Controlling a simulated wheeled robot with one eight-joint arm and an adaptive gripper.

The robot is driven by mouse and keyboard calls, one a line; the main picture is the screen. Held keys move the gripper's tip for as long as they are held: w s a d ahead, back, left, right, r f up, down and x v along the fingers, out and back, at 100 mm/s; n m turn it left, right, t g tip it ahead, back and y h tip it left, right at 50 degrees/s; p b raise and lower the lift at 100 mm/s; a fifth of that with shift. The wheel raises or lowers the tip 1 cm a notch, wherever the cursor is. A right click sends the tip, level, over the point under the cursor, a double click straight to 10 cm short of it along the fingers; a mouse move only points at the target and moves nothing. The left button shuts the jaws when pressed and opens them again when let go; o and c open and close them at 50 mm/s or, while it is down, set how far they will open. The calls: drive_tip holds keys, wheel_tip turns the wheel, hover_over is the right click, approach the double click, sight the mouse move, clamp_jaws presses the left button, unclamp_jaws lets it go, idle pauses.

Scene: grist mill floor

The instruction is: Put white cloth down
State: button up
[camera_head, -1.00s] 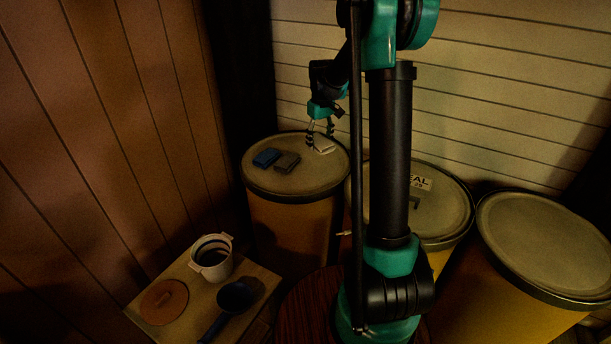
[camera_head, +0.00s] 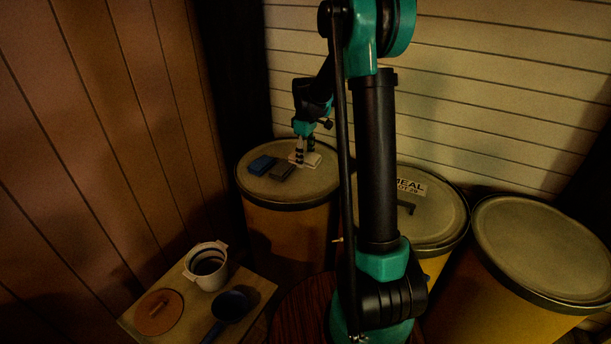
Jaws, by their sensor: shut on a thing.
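The white cloth (camera_head: 312,159) is a small pale folded piece at the right part of the left barrel's lid (camera_head: 264,187). My gripper (camera_head: 304,163) points down at the cloth's left side, its fingers close together and shut on it. The cloth is at lid height; I cannot tell whether its whole underside touches the lid. A grey-brown folded cloth (camera_head: 282,171) lies just left of my gripper. A blue folded cloth (camera_head: 262,165) lies left of that. The fingers cover part of the white cloth.
A low table (camera_head: 259,287) at the lower left holds a white pot (camera_head: 207,279), a round brown lid (camera_head: 159,311) and a dark blue pan (camera_head: 231,305). More lidded barrels (camera_head: 437,222) (camera_head: 545,242) stand to the right. The front of the left barrel's lid is clear.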

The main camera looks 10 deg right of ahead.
sight(306, 155)
drive_tip(key=shift+f, duration=4.25)
drive_tip(key=shift+f, duration=0.1)
drive_tip(key=o, duration=1.5)
drive_tip(key=shift+o, duration=0.2)
wheel_tip(306, 155, up, 12)
drive_tip(key=shift+f, duration=0.1)
drive_tip(key=shift+s+r, duration=0.1)
drive_tip(key=shift+r, duration=0.1)
drive_tip(key=s+d+f+m+t, duration=0.2)
drive_tip(key=s+m, duration=0.3)
drive_tip(key=s, duration=1)
drive_tip(key=s+d+f+m+t, duration=0.2)
drive_tip(key=s+m, duration=0.3)
drive_tip(key=s, duration=1)
drive_tip(key=shift+f+m, duration=0.4)
drive_tip(key=shift+f, duration=0.25)
